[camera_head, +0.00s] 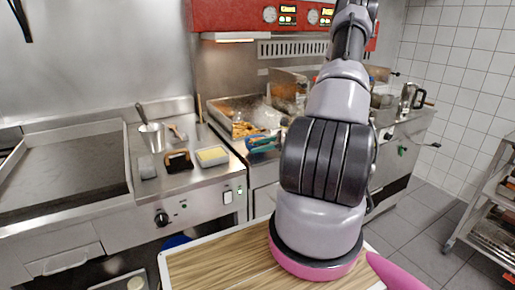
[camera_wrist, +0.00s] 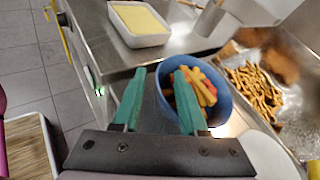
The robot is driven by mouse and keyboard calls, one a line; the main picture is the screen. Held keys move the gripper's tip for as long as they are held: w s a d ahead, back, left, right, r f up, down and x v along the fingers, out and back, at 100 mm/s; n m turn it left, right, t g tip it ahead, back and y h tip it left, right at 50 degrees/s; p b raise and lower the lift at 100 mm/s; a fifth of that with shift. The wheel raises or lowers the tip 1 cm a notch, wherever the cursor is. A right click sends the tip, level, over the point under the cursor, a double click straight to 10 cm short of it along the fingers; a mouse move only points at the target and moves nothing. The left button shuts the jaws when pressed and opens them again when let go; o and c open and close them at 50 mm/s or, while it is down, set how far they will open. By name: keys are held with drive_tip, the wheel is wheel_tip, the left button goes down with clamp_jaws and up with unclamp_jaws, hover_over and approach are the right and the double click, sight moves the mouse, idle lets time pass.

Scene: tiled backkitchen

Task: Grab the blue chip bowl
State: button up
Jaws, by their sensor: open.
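The blue chip bowl (camera_wrist: 224,104) is in the wrist view, just ahead of my gripper. Yellow-orange chips and some red pieces show inside it. My gripper (camera_wrist: 160,72) is open, with two teal fingers apart. The right finger reaches over the bowl's opening in the picture, and the left finger is outside its left rim. I cannot tell whether either finger touches it. In the head view the bowl (camera_head: 252,148) is small at the counter's front, left of my arm and partly covered by the teal fingers.
A white tray of yellow food (camera_wrist: 140,22) stands on the steel counter left of the bowl. A fryer basin with loose fries (camera_wrist: 255,90) lies to the right. A steel cup (camera_head: 152,137) and griddle (camera_head: 70,165) are further left. A wooden board (camera_head: 215,262) is in front.

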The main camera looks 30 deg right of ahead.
drive_tip(key=shift+w+a, duration=0.1)
clamp_jaws()
drive_tip(key=shift+f, duration=0.1)
idle(1.3)
